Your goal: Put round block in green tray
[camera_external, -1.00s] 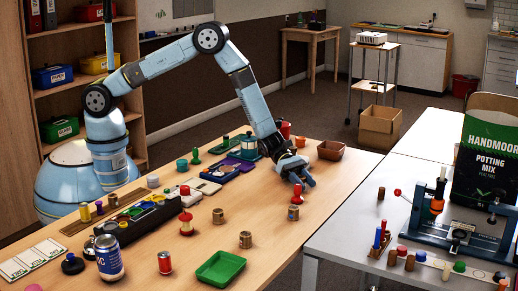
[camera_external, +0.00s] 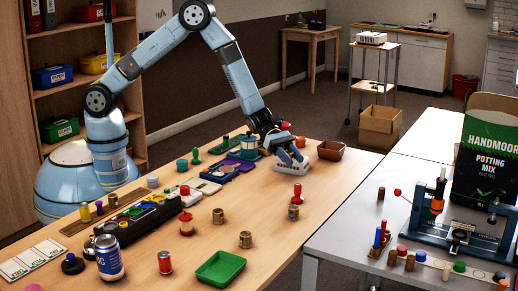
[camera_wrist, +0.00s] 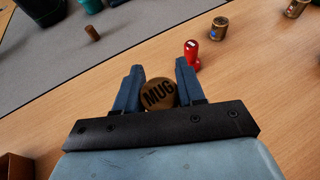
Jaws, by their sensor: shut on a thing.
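My gripper (camera_external: 303,166) is low over the far right part of the wooden table. In the wrist view my gripper (camera_wrist: 158,80) is shut on a round brown block (camera_wrist: 158,93) lettered MUG, held between the two blue fingers. In the external view I cannot make out this block. The green tray (camera_external: 219,268) lies empty at the table's near edge, well in front of and to the left of my gripper. It does not show in the wrist view.
A red piece (camera_external: 297,192) stands close in front of my gripper, with a small cylinder (camera_external: 293,212) before it. A brown box (camera_external: 331,150) is at the table's far edge.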

